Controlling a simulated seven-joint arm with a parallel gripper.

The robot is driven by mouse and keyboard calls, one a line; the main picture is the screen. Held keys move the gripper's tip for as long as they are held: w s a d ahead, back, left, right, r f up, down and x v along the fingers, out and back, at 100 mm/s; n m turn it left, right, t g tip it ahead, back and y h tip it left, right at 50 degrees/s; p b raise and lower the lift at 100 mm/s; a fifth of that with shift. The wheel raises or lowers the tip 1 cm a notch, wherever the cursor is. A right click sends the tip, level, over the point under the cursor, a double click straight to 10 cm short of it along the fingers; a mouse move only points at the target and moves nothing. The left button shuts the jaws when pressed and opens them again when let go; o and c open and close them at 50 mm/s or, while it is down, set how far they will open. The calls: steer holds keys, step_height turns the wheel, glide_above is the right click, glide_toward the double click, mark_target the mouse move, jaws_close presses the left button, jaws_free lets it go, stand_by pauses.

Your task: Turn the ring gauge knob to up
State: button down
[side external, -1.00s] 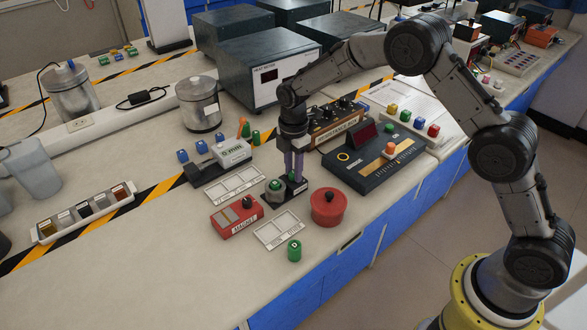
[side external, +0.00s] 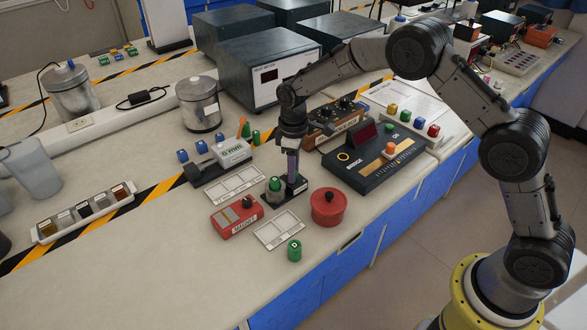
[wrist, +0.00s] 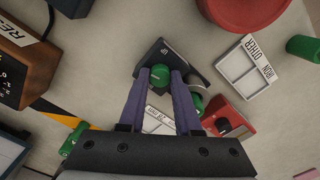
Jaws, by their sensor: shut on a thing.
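The ring gauge has a dark base plate (side external: 291,194) near the front of the bench. In the wrist view, a green knob (wrist: 160,76) stands on this dark plate (wrist: 166,52), which carries a small white "UP" mark. A silver cylinder with a green top (side external: 274,187) stands on the left part of the base; it shows in the wrist view just right of the knob (wrist: 193,83). My gripper (side external: 291,182) points straight down over the base. Its two purple fingers (wrist: 159,80) are shut on the green knob, one on each side. The fingers hide the knob in the side view.
A red magnet box (side external: 236,216) and a white two-cell card (side external: 279,230) lie left and in front. A red round pot (side external: 328,208) stands close to the right. The dark bridge unit (side external: 350,175) is behind it. A green cylinder (side external: 295,250) stands near the front edge.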

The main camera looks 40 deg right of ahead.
steer(key=m, duration=0.6)
steer(key=shift+r+m, duration=0.1)
steer(key=shift+m, duration=0.2)
steer(key=m, duration=0.6)
stand_by(0.4)
steer(key=c, duration=0.6)
jaws_free()
step_height(320, 180, up, 14)
